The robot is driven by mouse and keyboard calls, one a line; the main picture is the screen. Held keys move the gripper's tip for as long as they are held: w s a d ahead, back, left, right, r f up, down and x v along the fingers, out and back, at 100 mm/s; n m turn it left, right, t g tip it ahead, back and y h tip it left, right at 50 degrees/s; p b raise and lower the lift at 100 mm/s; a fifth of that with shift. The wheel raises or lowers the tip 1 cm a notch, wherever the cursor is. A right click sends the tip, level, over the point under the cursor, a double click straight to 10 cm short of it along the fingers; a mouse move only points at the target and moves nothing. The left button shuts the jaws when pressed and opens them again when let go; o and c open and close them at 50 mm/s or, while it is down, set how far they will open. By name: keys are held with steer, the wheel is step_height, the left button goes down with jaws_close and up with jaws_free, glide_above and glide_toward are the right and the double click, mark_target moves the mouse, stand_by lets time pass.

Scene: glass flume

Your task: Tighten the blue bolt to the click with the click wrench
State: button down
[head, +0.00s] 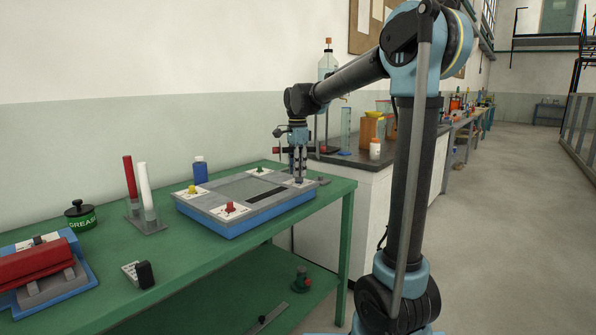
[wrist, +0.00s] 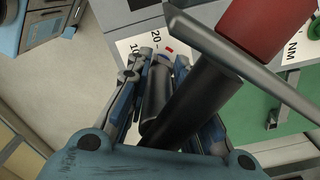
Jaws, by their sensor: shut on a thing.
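My gripper (head: 298,165) is over the far right corner of the grey-and-blue plate (head: 247,216), pointing down. In the wrist view its fingers (wrist: 157,78) are closed around a dark upright part of the click wrench. The wrench's black shaft (wrist: 195,108) runs up and right to a thick red section (wrist: 258,25). A dark piece below the fingers reaches a white card (head: 308,183) on that corner. The blue bolt is hidden there, so I cannot tell whether the wrench is seated on it. A card with 10 and 20 and a red mark (wrist: 169,50) shows just beyond the fingertips.
The plate also carries a yellow bolt (head: 192,189), a red bolt (head: 230,207) and a green bolt (head: 258,172). Red and white rods (head: 143,190) stand to the left. A blue bottle (head: 200,172) is behind the plate.

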steer(key=shift+m, duration=0.4)
steer(key=shift+m, duration=1.1)
steer(key=shift+n, duration=0.4)
steer(key=shift+r, duration=2.5)
